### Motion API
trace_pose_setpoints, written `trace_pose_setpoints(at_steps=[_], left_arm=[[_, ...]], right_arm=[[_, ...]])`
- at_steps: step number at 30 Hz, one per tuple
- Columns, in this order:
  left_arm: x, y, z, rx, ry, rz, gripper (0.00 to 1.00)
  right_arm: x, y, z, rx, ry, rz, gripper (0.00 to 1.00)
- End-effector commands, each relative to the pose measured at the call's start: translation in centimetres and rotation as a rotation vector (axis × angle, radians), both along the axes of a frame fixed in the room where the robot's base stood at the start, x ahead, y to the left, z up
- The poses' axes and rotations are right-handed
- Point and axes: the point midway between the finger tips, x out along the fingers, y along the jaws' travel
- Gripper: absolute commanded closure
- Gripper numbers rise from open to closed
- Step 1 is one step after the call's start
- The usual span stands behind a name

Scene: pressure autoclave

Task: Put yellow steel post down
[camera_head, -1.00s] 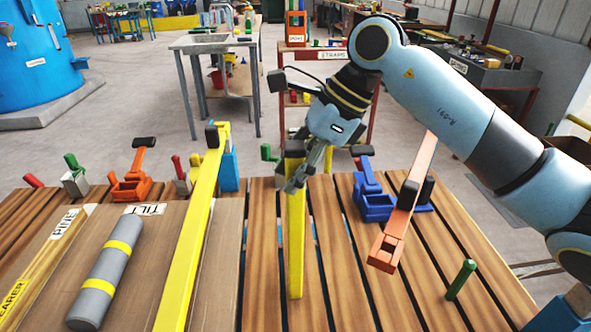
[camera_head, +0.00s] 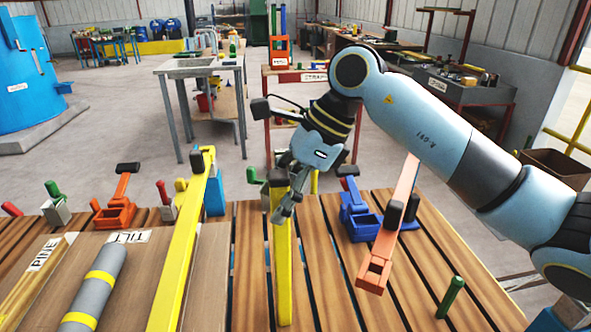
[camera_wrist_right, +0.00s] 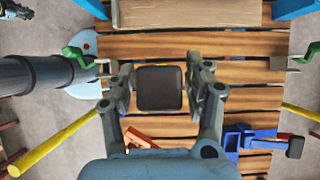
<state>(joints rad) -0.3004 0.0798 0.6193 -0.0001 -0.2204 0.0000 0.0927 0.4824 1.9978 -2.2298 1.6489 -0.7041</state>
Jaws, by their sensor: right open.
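The yellow steel post (camera_head: 284,270) stands about upright at the slatted wooden table (camera_head: 340,300), with a dark cap on its top. My right gripper (camera_head: 282,207) is at the post's upper end. In the right wrist view the black cap (camera_wrist_right: 160,88) lies between the two open fingers, with a visible gap on each side. The head view does not show clearly whether a finger touches the post. The post's shaft is hidden under its cap in the wrist view. My left gripper is not seen.
A longer yellow beam (camera_head: 184,250) is left of the post, beside a grey cylinder (camera_head: 97,285) with yellow bands. A green peg (camera_head: 450,297) is at front right.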

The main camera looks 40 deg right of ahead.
Motion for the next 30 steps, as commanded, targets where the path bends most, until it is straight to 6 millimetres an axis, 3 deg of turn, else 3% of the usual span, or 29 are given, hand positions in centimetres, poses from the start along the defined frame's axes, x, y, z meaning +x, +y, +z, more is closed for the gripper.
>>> trace_pose_setpoints(at_steps=[15,21,30], left_arm=[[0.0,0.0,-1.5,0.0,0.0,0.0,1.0],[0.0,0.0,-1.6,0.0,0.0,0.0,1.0],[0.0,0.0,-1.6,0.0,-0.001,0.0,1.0]], right_arm=[[-2.5,-4.3,8.3,-0.009,-0.002,0.001,0.48],[-2.9,-4.9,9.7,-0.004,-0.001,0.001,0.48],[-3.0,-5.0,10.1,-0.002,-0.001,0.0,0.48]])
